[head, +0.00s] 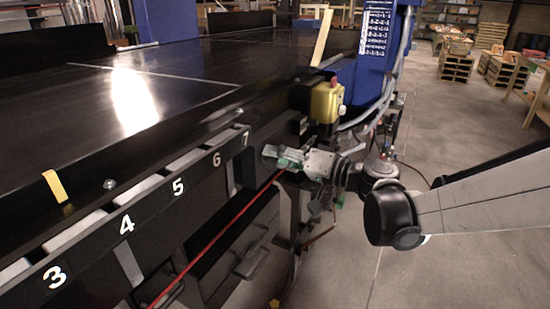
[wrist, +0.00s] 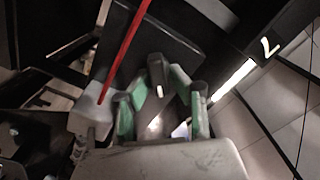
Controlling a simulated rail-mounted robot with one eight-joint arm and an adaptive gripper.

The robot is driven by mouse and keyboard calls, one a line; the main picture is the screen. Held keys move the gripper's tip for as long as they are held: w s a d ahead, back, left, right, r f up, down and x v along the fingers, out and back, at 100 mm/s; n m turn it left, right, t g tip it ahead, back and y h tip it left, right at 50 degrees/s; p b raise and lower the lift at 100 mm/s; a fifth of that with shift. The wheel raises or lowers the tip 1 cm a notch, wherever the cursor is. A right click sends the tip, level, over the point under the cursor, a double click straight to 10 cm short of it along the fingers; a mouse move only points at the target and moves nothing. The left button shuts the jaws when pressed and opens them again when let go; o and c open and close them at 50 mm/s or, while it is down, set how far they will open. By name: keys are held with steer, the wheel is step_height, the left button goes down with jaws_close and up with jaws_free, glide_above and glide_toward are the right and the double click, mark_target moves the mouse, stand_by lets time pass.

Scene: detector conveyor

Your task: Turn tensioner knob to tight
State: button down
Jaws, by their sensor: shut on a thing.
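My gripper (head: 283,158) is at the side of the black conveyor, just below the number 7 end of the side rail. In the wrist view its green-padded fingers (wrist: 158,82) are closed in around a small dark knob (wrist: 155,66), which stands out from a dark plate (wrist: 172,40). The gripper is shut on this knob. In the head view the knob is largely hidden by the fingers. The pictures do not show which way the knob is set.
A red cord (head: 222,232) runs along the conveyor side below the rail. In the wrist view it ends at a grey block (wrist: 92,112) left of the fingers. A yellow box (head: 325,103) with a red button is above the gripper. Drawers (head: 240,245) are below.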

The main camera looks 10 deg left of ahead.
steer(key=m, duration=0.3)
steer(key=m+b, duration=0.1)
steer(key=shift+w+f+m, duration=0.1)
steer(key=shift+f+m, duration=0.15)
steer(key=shift+m, duration=0.05)
steer(key=shift+f+m+b, duration=0.1)
steer(key=shift+m+b, duration=0.2)
steer(key=shift+m, duration=1.3)
steer(key=c, duration=1.7)
jaws_free()
steer(key=shift+d, duration=0.1)
steer(key=v, duration=1.2)
